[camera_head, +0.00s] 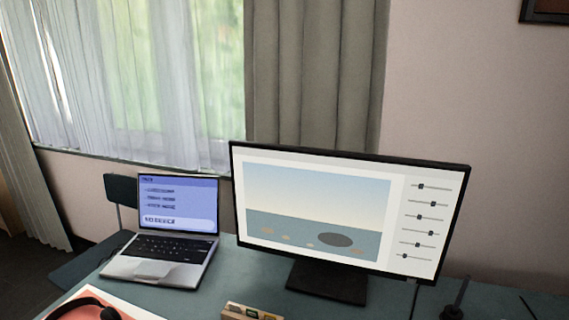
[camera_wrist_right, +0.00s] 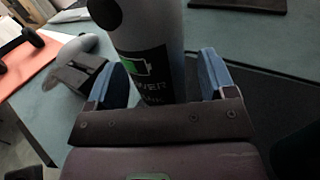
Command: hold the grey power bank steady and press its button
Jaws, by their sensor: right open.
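The grey power bank (camera_wrist_right: 150,28) is a rounded grey and dark body in the right wrist view, with a green battery mark and white lettering on its face. Its upper end runs out of the frame, and its lower end is hidden behind my gripper. My right gripper (camera_wrist_right: 164,82) is open, with a blue finger on each side of the power bank. A gap shows on the right; on the left the finger overlaps its edge, and I cannot tell if they touch. The button is not visible. My left gripper is in neither view.
On the teal table (camera_head: 232,262) stand an open laptop (camera_head: 165,250) and a large monitor (camera_head: 345,205). A small box (camera_head: 245,313) sits at the front edge. An unclear grey object (camera_wrist_right: 80,47) is left of the power bank.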

